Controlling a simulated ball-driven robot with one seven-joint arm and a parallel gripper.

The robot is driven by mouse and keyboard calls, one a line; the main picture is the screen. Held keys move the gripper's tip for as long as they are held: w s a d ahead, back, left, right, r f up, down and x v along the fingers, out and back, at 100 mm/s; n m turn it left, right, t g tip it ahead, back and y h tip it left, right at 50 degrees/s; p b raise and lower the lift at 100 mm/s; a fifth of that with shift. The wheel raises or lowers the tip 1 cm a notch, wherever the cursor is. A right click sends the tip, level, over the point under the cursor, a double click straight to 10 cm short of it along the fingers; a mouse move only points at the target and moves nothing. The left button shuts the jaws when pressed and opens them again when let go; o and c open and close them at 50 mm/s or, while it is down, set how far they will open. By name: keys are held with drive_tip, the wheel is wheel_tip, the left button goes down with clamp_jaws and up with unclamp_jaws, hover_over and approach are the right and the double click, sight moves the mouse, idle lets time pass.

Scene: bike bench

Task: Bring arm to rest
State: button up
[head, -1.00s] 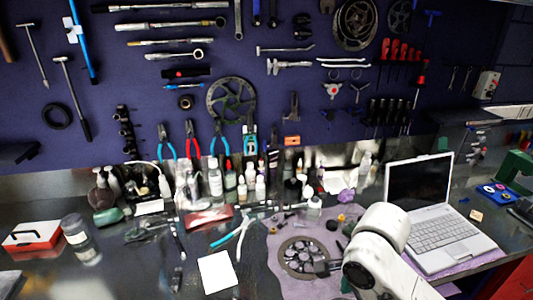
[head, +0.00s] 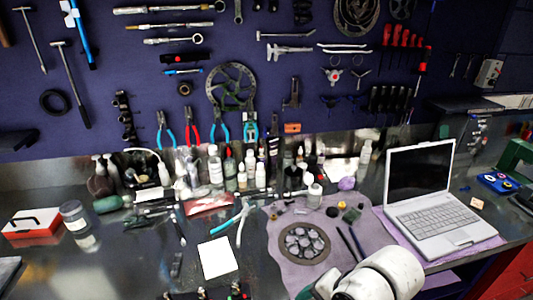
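My arm shows only as a white rounded link at the bottom right of the head view, in front of the laptop and over the near edge of the purple mat (head: 290,250). A dark greenish part of the arm shows at its left side. My gripper's fingers are not visible, so whether they hold anything cannot be seen. A round metal cassette-like disc (head: 303,243) lies flat on the mat, with two dark thin tools (head: 350,243) beside it on the right.
An open laptop (head: 435,215) stands right of the mat. A white card (head: 217,257) and blue-handled pliers (head: 230,220) lie to the left. Bottles (head: 216,170) crowd the back. A red-white box (head: 30,226) and jar (head: 75,215) stand far left. Small dark items (head: 205,294) show at the bottom edge.

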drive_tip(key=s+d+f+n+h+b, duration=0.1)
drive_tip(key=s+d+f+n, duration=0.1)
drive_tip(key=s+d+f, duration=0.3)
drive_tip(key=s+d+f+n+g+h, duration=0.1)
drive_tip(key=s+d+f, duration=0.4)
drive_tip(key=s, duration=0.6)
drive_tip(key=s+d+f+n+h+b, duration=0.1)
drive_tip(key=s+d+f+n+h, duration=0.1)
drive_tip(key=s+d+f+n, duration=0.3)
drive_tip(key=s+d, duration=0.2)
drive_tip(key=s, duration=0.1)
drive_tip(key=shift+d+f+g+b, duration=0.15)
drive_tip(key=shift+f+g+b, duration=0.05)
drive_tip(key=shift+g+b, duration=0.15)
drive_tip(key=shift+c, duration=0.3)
